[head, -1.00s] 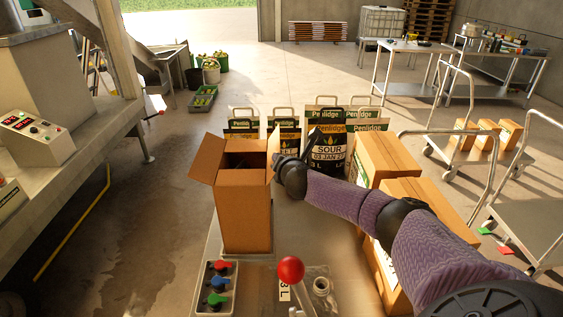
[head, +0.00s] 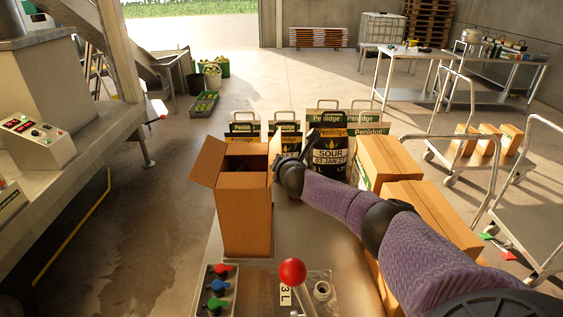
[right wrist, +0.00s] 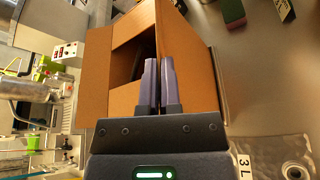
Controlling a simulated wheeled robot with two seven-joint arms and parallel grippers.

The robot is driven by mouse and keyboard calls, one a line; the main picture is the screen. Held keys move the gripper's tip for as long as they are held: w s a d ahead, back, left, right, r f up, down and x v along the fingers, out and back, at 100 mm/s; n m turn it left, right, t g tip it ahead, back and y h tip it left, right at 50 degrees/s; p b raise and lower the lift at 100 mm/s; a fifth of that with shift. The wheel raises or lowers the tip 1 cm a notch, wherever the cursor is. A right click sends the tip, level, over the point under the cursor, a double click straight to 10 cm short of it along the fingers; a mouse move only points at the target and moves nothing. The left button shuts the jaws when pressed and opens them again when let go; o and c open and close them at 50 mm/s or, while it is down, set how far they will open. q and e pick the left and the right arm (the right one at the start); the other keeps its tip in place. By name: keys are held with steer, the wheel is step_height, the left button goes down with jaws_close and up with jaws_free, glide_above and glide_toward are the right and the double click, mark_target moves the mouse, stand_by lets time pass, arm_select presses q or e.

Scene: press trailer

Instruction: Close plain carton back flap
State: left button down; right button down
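The plain brown carton (head: 245,215) stands upright at the near end of the metal table, its top partly open with a dark gap inside. One side flap (head: 208,160) sticks out to the left; another (head: 274,148) stands up at the right. A panel lies across the back of the opening; I cannot tell how flat it is. My left gripper is not in view.
Penlidge bags (head: 330,150) stand behind the carton. Closed cartons (head: 385,165) stand to the right, beside my right arm. A red-knobbed lever (head: 292,272) and a tray of coloured knobs (head: 218,288) are in front. A machine (head: 50,120) stands at the left.

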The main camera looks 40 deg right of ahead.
steer(key=shift+r, duration=0.1)
steer(key=shift+w+a+r+n+g+h+p, duration=0.3)
steer(key=shift+r+n+g+p, duration=0.15)
steer(key=shift+p, duration=0.6)
steer(key=shift+w+a+n+p, duration=0.15)
steer(key=shift+a+n+p, duration=0.05)
steer(key=shift+n+p, duration=0.15)
steer(key=shift+w+a+n+g+h+p, duration=0.25)
steer(key=shift+a+n+h+p, duration=0.05)
steer(key=shift+n, duration=0.2)
steer(key=shift+w+a+n+h, duration=0.25)
steer(key=shift+n+h, duration=0.05)
steer(key=shift+n, duration=0.1)
steer(key=shift+w+a+n+g+h+b, duration=0.4)
steer(key=shift+a+n+g, duration=0.1)
steer(key=shift+n, duration=0.2)
